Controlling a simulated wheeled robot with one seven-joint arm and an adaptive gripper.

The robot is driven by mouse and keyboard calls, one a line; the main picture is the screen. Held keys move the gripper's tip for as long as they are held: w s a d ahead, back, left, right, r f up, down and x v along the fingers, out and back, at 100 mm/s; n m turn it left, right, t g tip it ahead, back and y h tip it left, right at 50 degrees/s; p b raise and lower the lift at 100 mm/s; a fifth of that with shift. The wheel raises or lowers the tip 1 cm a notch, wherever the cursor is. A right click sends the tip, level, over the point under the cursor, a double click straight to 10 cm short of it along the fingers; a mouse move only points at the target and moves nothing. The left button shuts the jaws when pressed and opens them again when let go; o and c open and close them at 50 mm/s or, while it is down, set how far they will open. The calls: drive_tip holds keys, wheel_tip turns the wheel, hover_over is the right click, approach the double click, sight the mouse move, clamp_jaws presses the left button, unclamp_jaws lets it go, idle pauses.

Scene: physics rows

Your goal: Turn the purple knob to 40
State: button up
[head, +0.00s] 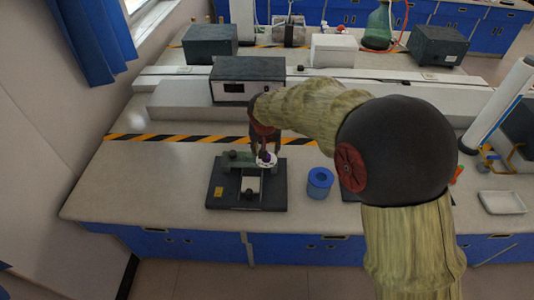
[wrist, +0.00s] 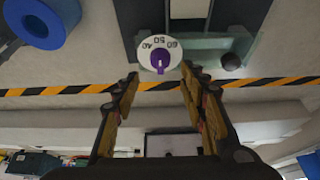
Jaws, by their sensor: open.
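The purple knob (wrist: 160,60) sits in the middle of a round white dial (wrist: 146,52) in the wrist view. In the head view the knob (head: 264,155) is on a dark device (head: 222,197) with a green-grey bar, on the bench. My gripper (wrist: 160,76) is open, with its two fingers apart on either side just below the knob in the wrist view. In the head view my gripper (head: 264,143) is right at the knob and partly hides it.
A blue ring-shaped roll (head: 320,181) stands right of the device, also at the wrist view's upper left (wrist: 42,20). A dark box with a display (head: 247,80) stands behind my gripper. A white tray (head: 502,202) lies far right. The bench left of the device is clear.

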drive_tip(key=b+x, duration=0.1)
drive_tip(key=x, duration=0.5)
drive_tip(key=shift+a, duration=0.1)
drive_tip(key=shift+s, duration=0.1)
drive_tip(key=shift+c, duration=1.3)
drive_tip(key=c, duration=0.7)
clamp_jaws()
